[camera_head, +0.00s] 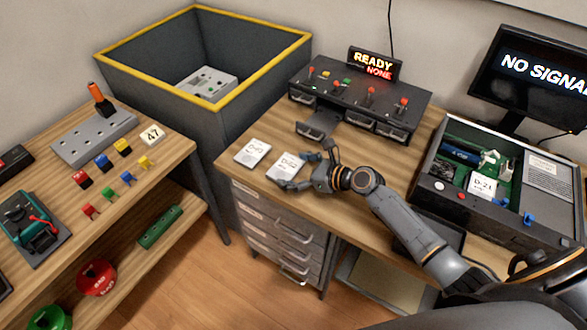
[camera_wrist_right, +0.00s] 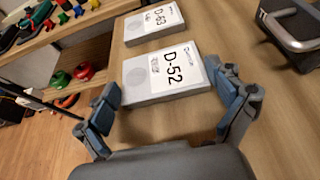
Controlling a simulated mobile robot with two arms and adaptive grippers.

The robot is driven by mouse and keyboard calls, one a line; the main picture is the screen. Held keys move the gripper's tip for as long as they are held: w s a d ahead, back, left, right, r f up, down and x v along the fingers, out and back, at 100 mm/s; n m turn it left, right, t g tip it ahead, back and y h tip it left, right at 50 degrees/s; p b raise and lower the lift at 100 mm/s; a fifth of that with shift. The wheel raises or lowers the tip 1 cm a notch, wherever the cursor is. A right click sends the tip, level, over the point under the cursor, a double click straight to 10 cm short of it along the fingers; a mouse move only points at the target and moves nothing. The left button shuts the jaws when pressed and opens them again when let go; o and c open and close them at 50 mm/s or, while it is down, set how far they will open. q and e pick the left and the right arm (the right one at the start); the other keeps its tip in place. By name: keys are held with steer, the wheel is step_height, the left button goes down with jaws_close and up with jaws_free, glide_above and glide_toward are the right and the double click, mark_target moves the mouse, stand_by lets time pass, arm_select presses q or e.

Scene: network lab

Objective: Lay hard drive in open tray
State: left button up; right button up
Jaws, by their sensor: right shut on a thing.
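A white-labelled hard drive marked D-52 (camera_wrist_right: 168,76) lies flat on the wooden desk; it also shows in the head view (camera_head: 286,167). My right gripper (camera_head: 309,169) is shut on this drive, with one finger at each side of it in the wrist view (camera_wrist_right: 166,88). A second drive, marked D-63 (camera_wrist_right: 153,22), lies beside it, at its left in the head view (camera_head: 252,152). The open tray (camera_head: 316,125) sticks out from the front of the dark drive dock (camera_head: 352,103), behind my gripper. My left gripper is not in view.
A READY/NONE sign (camera_head: 374,64) stands on the dock. An opened case (camera_head: 500,180) with a D-21 drive is at the right, below a monitor (camera_head: 540,70). A yellow-rimmed bin (camera_head: 215,108) stands at the left. Bare desk lies between drives and tray.

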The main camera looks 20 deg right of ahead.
steer(key=o, duration=1)
steer(key=shift+f, duration=0.1)
steer(key=shift+r, duration=0.2)
steer(key=v, duration=1.2)
steer(key=shift+f, duration=0.1)
